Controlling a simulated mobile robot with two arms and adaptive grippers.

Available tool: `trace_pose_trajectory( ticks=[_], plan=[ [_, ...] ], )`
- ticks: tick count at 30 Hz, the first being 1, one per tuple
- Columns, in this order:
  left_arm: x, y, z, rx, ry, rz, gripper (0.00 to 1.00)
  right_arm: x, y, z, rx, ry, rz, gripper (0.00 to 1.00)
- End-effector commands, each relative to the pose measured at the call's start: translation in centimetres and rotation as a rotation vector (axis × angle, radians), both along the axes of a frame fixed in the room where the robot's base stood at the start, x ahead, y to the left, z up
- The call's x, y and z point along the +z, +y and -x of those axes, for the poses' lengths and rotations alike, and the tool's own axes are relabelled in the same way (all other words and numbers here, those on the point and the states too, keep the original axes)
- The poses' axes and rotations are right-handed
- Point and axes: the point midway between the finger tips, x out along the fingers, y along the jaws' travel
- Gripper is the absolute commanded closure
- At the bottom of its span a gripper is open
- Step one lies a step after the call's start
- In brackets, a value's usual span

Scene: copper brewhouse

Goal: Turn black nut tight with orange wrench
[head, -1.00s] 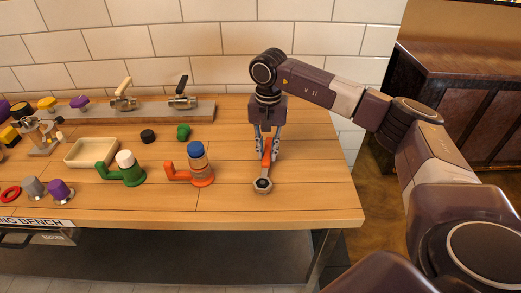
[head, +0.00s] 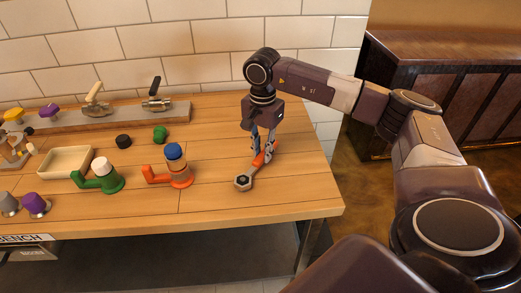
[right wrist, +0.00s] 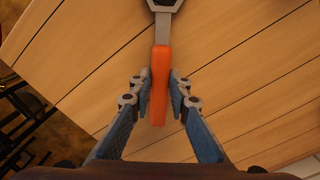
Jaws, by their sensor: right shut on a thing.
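The orange wrench (head: 257,160) lies low over the right part of the bench, its grey ring head towards the bench's front edge. It also shows in the right wrist view (right wrist: 160,80). The black nut (head: 242,181) shows as a dark shape inside the ring head, which sits around it; how far down the ring sits I cannot tell. My right gripper (head: 264,158) is shut on the orange handle from above, with a finger on each side, as the right wrist view (right wrist: 160,82) shows. My left gripper is not in view.
Two valves stand on a rail behind. The bench's right end is clear.

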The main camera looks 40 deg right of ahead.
Motion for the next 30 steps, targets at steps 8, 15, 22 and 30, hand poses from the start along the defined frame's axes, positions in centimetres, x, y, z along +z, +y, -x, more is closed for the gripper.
trace_pose_trajectory(
  ticks=[8,15,22,30],
  plan=[
    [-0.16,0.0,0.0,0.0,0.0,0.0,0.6,0.05,0.22,-0.55,0.052,-0.002,-0.001,1.0],
    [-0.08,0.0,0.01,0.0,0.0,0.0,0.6,0.16,0.22,-0.54,0.052,-0.002,-0.001,1.0],
    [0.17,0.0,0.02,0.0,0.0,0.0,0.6,0.59,0.22,-0.54,0.052,-0.002,-0.001,1.0],
    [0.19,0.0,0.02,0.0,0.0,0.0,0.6,0.67,0.22,-0.53,0.052,-0.002,-0.001,1.0]
  ],
)
